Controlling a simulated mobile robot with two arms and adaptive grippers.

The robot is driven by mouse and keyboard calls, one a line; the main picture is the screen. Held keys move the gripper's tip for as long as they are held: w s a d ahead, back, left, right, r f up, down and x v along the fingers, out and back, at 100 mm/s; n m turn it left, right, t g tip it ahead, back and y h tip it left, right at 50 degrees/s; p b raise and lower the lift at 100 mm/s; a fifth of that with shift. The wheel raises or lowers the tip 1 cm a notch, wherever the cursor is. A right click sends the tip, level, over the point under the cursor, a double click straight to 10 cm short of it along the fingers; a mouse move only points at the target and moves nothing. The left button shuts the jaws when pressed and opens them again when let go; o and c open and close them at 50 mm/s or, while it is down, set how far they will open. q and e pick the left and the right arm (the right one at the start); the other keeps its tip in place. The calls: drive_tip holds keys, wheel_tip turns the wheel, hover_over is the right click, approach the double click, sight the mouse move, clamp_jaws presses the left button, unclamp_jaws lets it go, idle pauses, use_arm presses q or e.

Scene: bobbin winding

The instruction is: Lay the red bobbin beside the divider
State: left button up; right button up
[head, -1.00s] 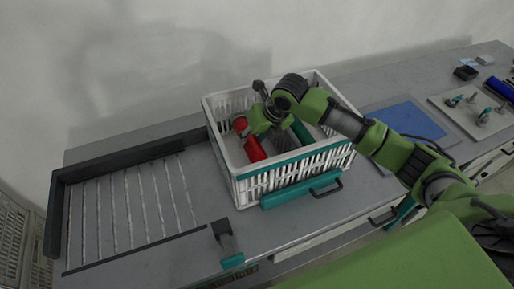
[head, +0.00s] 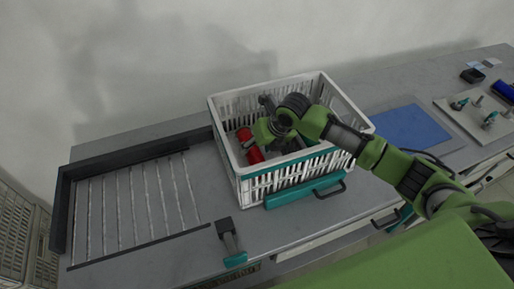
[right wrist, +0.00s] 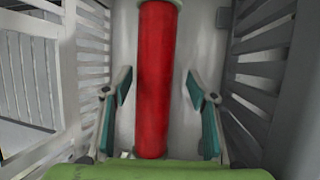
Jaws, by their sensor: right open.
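The red bobbin (head: 249,145) lies inside the white crate (head: 232,165), partly hidden by my right gripper in the head view. In the right wrist view the red bobbin (right wrist: 154,80) runs lengthwise through the middle, with pale ends. My right gripper (right wrist: 160,92) is open, with one teal-padded finger on each side of the bobbin and a gap on both sides. In the head view my right gripper (head: 262,135) reaches down into the crate, its fingertips hidden. I cannot make out which part is the divider. My left gripper is not in view.
Slatted crate walls stand close on both sides of my fingers. A ribbed tray area (head: 130,215) with a dark rim lies left. A dark, teal-ended piece (head: 229,240) stands on the table in front. A blue mat (head: 410,127) and a board with small parts (head: 478,118) lie right.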

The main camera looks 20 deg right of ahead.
drive_tip(key=v, duration=0.7)
drive_tip(key=shift+r+b, duration=0.25)
drive_tip(key=shift+b, duration=0.2)
